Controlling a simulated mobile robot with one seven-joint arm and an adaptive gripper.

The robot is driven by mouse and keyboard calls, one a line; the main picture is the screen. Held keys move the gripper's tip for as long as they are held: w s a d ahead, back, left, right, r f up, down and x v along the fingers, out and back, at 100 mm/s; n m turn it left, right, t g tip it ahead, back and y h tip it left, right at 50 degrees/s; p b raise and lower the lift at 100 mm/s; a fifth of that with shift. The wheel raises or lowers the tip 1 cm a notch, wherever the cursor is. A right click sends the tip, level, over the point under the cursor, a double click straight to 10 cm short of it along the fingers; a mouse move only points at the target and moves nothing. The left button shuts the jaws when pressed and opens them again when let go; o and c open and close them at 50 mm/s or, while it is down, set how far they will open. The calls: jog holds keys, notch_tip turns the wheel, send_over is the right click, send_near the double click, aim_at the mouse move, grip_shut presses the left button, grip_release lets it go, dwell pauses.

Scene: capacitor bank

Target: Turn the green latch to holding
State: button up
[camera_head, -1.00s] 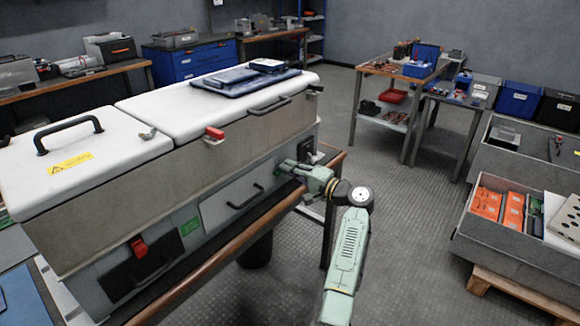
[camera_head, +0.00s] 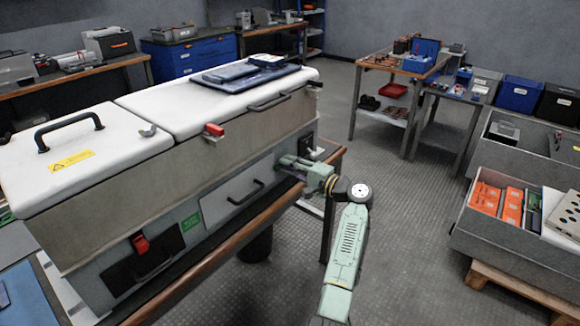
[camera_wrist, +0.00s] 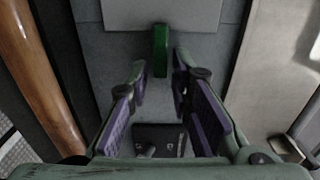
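The green latch (camera_wrist: 161,50) is a narrow upright bar on the grey cabinet face, at the top centre of the wrist view. My gripper (camera_wrist: 161,76) is open, with one purple-padded finger on each side of the latch's line. The fingertips end around the latch's lower end, and I see no clear contact. In the head view my gripper (camera_head: 284,163) is at the right part of the cabinet front (camera_head: 232,205), and it hides the latch there.
A dark plate with a small knob (camera_wrist: 160,140) lies between the fingers in the wrist view. A wooden bench edge (camera_head: 245,237) runs below the cabinet front. Open floor lies to the right.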

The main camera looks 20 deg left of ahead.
jog(key=shift+o, duration=0.9)
jog(key=v, duration=1.2)
